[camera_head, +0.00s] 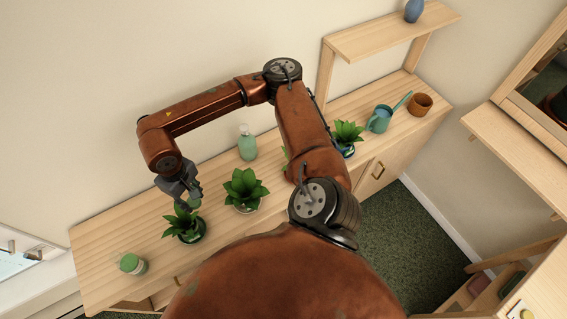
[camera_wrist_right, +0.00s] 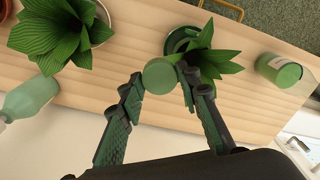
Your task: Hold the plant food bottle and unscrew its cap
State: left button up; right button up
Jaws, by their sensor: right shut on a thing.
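My right gripper (camera_head: 189,197) is at the left part of the wooden cabinet top, just behind a small potted plant. In the wrist view its fingertips (camera_wrist_right: 160,80) are shut on a small round green cap-like piece (camera_wrist_right: 159,74). I cannot tell whether anything hangs beneath this piece. The bottle also shows at the right of the wrist view (camera_wrist_right: 272,65). No label is readable. My left gripper is in neither view.
The potted plant (camera_head: 182,226) is close in front of the right gripper. Another plant (camera_head: 244,187) and a green spray bottle (camera_head: 247,145) stand to its right. A watering can (camera_head: 379,121) and a brown pot (camera_head: 421,104) are farther right. Bare cabinet top (camera_head: 116,226) lies left.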

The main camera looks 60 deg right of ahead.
aim_at(126, 261)
jog(key=u, duration=0.05)
jog(key=k, duration=0.1)
jog(key=z, duration=1.25)
jog(key=i, duration=0.5)
